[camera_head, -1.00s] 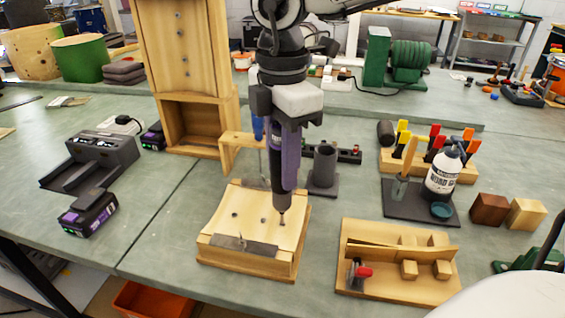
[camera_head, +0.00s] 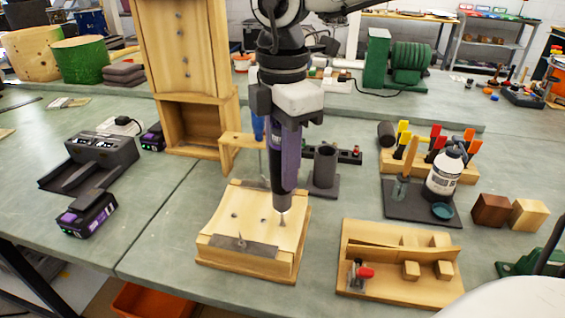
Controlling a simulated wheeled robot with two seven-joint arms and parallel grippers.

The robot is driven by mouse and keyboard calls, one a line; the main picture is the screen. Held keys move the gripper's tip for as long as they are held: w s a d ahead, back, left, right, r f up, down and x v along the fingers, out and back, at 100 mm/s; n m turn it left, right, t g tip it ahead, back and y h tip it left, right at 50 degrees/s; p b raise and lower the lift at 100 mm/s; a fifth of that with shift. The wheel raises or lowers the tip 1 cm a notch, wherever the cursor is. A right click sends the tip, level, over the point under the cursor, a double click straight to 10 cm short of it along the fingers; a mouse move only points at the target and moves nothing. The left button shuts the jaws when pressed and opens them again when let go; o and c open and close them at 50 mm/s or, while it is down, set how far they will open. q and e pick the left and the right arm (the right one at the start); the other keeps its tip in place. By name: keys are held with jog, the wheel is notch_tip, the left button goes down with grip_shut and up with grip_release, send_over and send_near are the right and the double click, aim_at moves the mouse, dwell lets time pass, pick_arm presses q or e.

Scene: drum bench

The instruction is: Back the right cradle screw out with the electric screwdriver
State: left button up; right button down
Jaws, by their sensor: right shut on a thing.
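My right gripper (camera_head: 289,115) comes down from above and is shut on the purple and black electric screwdriver (camera_head: 284,170). The screwdriver is about upright, tip down, over the right part of the wooden cradle (camera_head: 254,225). The right cradle screw (camera_head: 282,219) shows just below the tip; whether the bit touches it is too small to tell. Another dark screw or hole (camera_head: 235,215) is on the cradle's left part. A grey metal plate (camera_head: 243,245) lies along the cradle's front edge. My left gripper is not in view.
A dark grey tube holder (camera_head: 325,168) stands right behind the cradle. A wooden fixture (camera_head: 400,262) with blocks is at the right. A charger (camera_head: 100,150) and a purple battery (camera_head: 88,213) are at the left.

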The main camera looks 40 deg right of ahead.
jog(key=shift+s+b, duration=0.2)
jog(key=shift+b, duration=0.4)
dwell(1.3)
jog(key=shift+r, duration=0.15)
jog(key=shift+w+r+p, duration=0.15)
jog(key=shift+r+p, duration=0.6)
jog(key=shift+r, duration=0.7)
